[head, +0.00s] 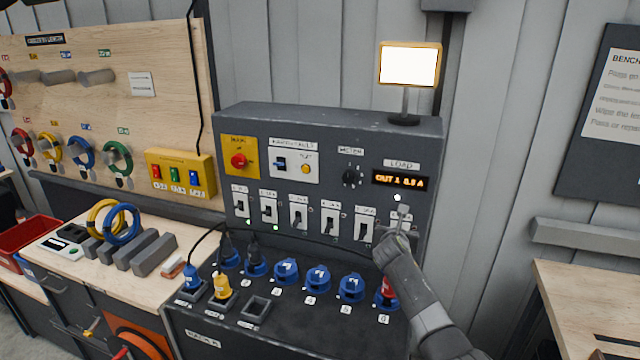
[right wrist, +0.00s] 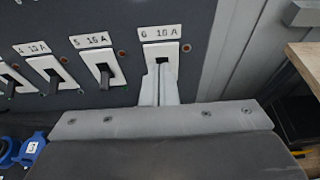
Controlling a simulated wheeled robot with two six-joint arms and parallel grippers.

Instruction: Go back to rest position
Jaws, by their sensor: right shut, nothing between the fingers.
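My right gripper (head: 402,215) reaches up from the lower right to the front of the grey power panel (head: 330,128) in the head view. Its fingers are shut and empty. In the right wrist view the shut fingers (right wrist: 160,84) are at the switch plate (right wrist: 175,50) labelled 6 16 A and cover much of its opening; whether they touch the switch I cannot tell. The neighbouring switch labelled 5 16 A (right wrist: 104,72) is uncovered. My left gripper is not in view.
A lit screen (head: 408,64) stands atop the panel. A wooden bench (head: 580,305) is at right. Another bench at left holds coiled rings (head: 122,224) and grey blocks.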

